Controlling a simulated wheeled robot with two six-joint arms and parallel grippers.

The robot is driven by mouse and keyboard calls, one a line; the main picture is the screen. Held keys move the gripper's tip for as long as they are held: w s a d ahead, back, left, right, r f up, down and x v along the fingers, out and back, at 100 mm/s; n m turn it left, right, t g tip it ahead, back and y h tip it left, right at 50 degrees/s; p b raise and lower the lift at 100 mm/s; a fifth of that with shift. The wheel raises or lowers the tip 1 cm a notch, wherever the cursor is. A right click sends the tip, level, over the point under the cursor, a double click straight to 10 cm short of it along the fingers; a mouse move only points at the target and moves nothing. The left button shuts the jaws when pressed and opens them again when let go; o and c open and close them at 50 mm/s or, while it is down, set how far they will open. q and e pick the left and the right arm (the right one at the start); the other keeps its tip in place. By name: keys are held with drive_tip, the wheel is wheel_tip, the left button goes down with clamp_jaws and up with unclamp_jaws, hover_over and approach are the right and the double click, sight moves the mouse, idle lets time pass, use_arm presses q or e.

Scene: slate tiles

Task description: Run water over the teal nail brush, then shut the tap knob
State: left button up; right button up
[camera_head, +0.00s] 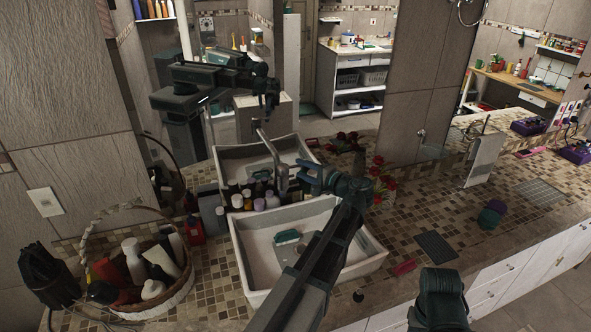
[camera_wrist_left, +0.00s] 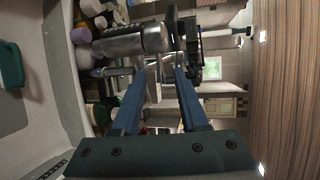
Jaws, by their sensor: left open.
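The teal nail brush (camera_head: 287,237) lies in the white sink basin (camera_head: 262,285). A teal piece at the edge of the left wrist view (camera_wrist_left: 11,66) appears to be the same brush. The metal tap (camera_head: 281,178) rises behind the basin; its silver body (camera_wrist_left: 130,41) shows large in the left wrist view. I see no clear stream of water. My left gripper (camera_head: 303,175) is open and empty, just right of the tap's upper part. Its blue fingers (camera_wrist_left: 160,72) point towards the tap; I cannot tell if they touch it.
Several bottles (camera_head: 262,198) crowd behind the basin. A basket (camera_head: 185,285) of bottles stands left. Red flowers (camera_head: 379,185) stand close behind my left wrist. A mirror behind reflects the room.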

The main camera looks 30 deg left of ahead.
sight(296, 167)
use_arm(q)
drive_tip(key=shift+x, duration=1.9)
clamp_jaws()
